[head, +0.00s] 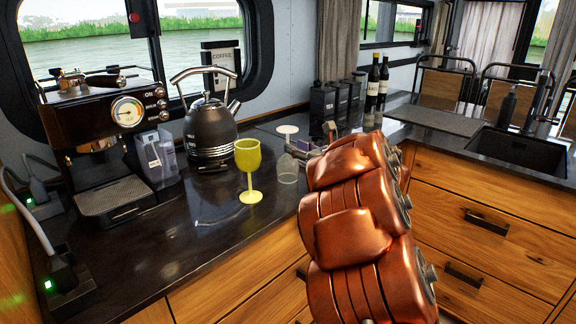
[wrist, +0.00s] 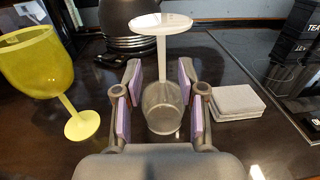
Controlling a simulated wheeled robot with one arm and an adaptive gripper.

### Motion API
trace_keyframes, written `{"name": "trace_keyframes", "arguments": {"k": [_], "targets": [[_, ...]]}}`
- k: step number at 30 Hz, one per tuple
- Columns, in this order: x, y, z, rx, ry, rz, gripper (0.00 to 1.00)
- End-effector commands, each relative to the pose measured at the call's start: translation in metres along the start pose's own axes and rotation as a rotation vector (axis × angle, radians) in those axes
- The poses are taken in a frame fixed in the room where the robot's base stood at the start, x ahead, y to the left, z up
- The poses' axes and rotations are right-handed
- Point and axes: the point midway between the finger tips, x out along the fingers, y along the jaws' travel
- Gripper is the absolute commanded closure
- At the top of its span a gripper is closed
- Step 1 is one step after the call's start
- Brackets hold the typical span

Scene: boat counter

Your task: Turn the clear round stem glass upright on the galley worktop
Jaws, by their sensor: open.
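The clear stem glass (head: 288,168) stands upside down on the dark galley worktop (head: 190,230), its rim down and its pale foot on top. In the wrist view the clear glass (wrist: 162,105) has its bowl between the spread fingers of my gripper (wrist: 161,105). The gripper is open, with purple pads on both sides of the bowl and a visible gap at each side. In the head view my gripper (head: 312,152) is just right of the glass, partly hidden behind my copper-coloured arm.
A yellow stem glass (head: 247,165) stands upright left of the clear glass; it also shows in the wrist view (wrist: 40,65). A dark kettle (head: 210,128) stands behind. Grey coasters (wrist: 235,101) lie to the right.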

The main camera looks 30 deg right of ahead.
Motion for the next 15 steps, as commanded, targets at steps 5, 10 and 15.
{"name": "trace_keyframes", "arguments": {"k": [5, 10, 15], "targets": [[0.019, -0.001, 0.001, 0.003, -0.002, 0.003, 0.6], [0.037, -0.001, -0.001, 0.001, -0.001, 0.005, 0.6], [0.046, -0.002, -0.001, 0.0, -0.002, 0.002, 0.6]]}}
